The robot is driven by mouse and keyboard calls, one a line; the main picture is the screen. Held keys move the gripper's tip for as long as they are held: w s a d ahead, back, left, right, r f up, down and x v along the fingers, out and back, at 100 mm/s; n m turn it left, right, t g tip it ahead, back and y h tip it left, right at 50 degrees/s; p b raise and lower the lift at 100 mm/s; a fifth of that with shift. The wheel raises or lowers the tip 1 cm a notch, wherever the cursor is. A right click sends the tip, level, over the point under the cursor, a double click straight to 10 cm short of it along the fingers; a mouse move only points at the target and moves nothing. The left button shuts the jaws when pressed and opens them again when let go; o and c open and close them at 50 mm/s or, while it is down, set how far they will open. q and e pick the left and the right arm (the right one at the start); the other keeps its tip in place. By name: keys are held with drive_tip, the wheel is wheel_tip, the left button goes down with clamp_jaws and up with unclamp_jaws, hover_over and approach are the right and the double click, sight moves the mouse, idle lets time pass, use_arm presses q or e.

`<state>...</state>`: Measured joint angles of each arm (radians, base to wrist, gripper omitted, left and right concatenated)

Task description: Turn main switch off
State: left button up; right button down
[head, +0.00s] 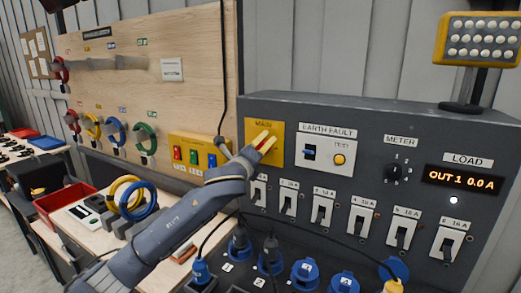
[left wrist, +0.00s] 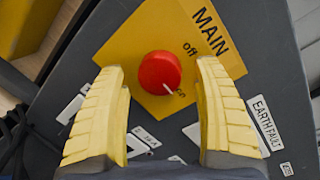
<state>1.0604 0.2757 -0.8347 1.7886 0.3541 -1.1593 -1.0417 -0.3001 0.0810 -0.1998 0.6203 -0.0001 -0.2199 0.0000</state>
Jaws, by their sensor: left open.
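The main switch is a round red knob (left wrist: 159,72) on a yellow plate (left wrist: 135,42) labelled MAIN, with "off" and a partly hidden "on" printed beside it. Its white pointer mark faces the "on" word. In the left wrist view my left gripper (left wrist: 160,66) is open, with one yellow finger on each side of the knob and gaps showing. In the head view my left gripper (head: 263,143) is at the yellow MAIN plate (head: 262,126) on the grey panel, with a bit of red between its fingers. My right gripper is not in view.
Blue sockets (head: 305,272) lie below. A black cable (head: 223,70) hangs beside my left gripper.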

use_arm(q)
drive_tip(key=shift+w+d, duration=0.15)
drive_tip(key=shift+w, duration=0.2)
drive_tip(key=c, duration=1.3)
